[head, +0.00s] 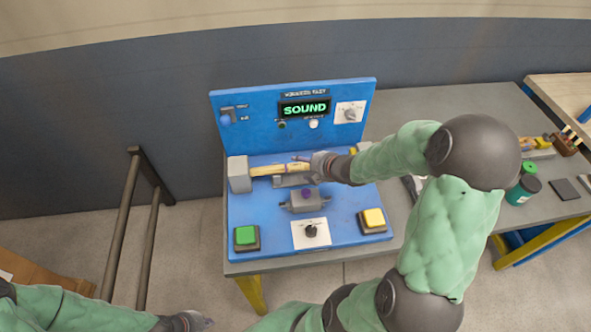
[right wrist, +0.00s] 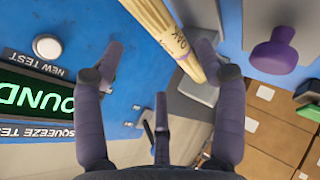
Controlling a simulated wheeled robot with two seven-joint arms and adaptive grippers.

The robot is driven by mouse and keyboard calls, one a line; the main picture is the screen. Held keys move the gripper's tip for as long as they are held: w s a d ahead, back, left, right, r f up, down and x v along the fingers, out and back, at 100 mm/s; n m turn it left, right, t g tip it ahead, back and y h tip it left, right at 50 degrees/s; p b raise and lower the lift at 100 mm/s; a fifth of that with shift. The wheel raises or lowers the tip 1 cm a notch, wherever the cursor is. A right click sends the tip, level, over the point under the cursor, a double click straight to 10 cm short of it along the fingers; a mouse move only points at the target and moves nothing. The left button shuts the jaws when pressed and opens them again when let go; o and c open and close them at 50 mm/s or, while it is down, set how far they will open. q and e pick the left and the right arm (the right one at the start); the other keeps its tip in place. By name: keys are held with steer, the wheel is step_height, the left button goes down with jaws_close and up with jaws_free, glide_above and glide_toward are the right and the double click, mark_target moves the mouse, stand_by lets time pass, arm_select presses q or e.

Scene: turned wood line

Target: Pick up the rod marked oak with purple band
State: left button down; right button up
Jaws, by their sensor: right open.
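The pale wooden rod (head: 267,170) lies across the blue tester, its left end at a grey block (head: 239,174). My right gripper (head: 303,160) is over the rod's right part. In its wrist view the fingers (right wrist: 158,62) are spread, with the rod's end between them, closer to the right finger; I see no grip. My left gripper (head: 200,321) is at the bottom edge, far from the rod, its fingers too small to read.
The tester's upright panel (head: 240,140) stands behind the rod, with a lit SOUND display (head: 305,108). A grey unit with a purple knob (right wrist: 274,56) sits in front. Green (head: 246,236) and yellow (head: 373,218) buttons are near the front edge. Jars (head: 523,189) stand at right.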

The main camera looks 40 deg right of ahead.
mark_target(298, 165)
steer(key=x, duration=0.1)
steer(key=b+x, duration=0.1)
steer(key=x, duration=0.1)
steer(key=b+x, duration=0.1)
steer(key=shift+s+a+f, duration=0.1)
steer(key=shift+a+f, duration=0.05)
steer(key=shift+f, duration=0.3)
steer(key=shift+w+f+b, duration=0.3)
steer(key=shift+w+b, duration=0.1)
steer(key=shift+w, duration=0.05)
steer(key=shift+r, duration=0.1)
jaws_close()
steer(key=shift+s+r, duration=0.1)
steer(key=shift+s+r+p, duration=0.4)
steer(key=shift+r+p, duration=0.05)
steer(key=shift+r, duration=0.05)
steer(key=s+f+p+v, duration=0.2)
steer(key=p+v, duration=0.3)
steer(key=v, duration=0.9)
steer(key=shift+s+f+p, duration=0.2)
steer(key=shift+s+p, duration=0.05)
steer(key=shift+p, duration=0.15)
